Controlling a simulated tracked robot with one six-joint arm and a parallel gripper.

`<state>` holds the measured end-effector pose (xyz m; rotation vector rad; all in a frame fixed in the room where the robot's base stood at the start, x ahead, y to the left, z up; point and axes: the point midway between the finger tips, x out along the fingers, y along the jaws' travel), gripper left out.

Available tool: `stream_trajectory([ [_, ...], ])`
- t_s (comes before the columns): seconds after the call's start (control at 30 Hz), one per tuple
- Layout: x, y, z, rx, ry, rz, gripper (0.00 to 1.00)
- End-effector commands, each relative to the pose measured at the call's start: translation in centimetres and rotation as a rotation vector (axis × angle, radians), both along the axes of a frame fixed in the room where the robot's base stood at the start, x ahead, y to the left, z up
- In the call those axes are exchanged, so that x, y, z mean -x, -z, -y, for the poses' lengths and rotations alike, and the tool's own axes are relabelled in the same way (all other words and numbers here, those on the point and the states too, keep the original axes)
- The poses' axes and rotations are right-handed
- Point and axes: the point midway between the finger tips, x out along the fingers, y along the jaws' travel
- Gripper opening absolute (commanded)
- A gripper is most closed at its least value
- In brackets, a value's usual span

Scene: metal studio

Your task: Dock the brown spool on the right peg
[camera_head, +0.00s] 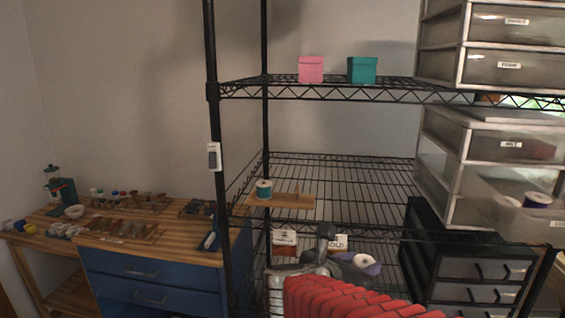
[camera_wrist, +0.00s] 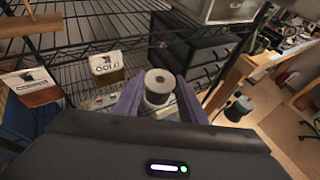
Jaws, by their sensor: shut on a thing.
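In the head view a wooden board (camera_head: 281,201) lies on the middle wire shelf. A teal spool (camera_head: 264,189) with a white top stands at its left end. A thin bare right peg (camera_head: 297,189) stands upright toward its right end. My gripper (camera_head: 361,265) is below and to the right of the board. Its purple fingers are shut on a spool, the brown spool (camera_wrist: 159,83), which shows a pale flange and grey top in the wrist view. Its brown side is not clearly visible. My gripper also shows in the wrist view (camera_wrist: 158,100).
Labelled card boxes (camera_head: 285,240) stand on the lower shelf near my gripper. A black drawer unit (camera_head: 445,250) and clear drawers (camera_head: 500,145) flank the rack on the right. A black post (camera_head: 222,190) stands left. The middle shelf right of the board is clear.

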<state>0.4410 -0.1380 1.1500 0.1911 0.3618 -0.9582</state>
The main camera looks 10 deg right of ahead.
Motion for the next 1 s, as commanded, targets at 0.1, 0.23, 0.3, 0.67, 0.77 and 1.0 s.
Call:
stream_trajectory([
  [0.1, -3.2, 3.2, -2.8, 0.001, -0.135, -0.01, 0.16],
  [0.23, -6.0, 6.2, -5.3, 0.001, -0.263, -0.01, 0.16],
  [0.3, -7.1, 7.5, -6.5, 0.001, -0.316, -0.01, 0.16],
  [0.67, -11.2, 13.7, -11.1, 0.002, -0.535, -0.008, 0.16],
  [0.77, -11.9, 15.4, -12.2, 0.001, -0.586, -0.008, 0.16],
  [1.0, -12.8, 18.0, -14.0, 0.0, -0.666, -0.002, 0.16],
])
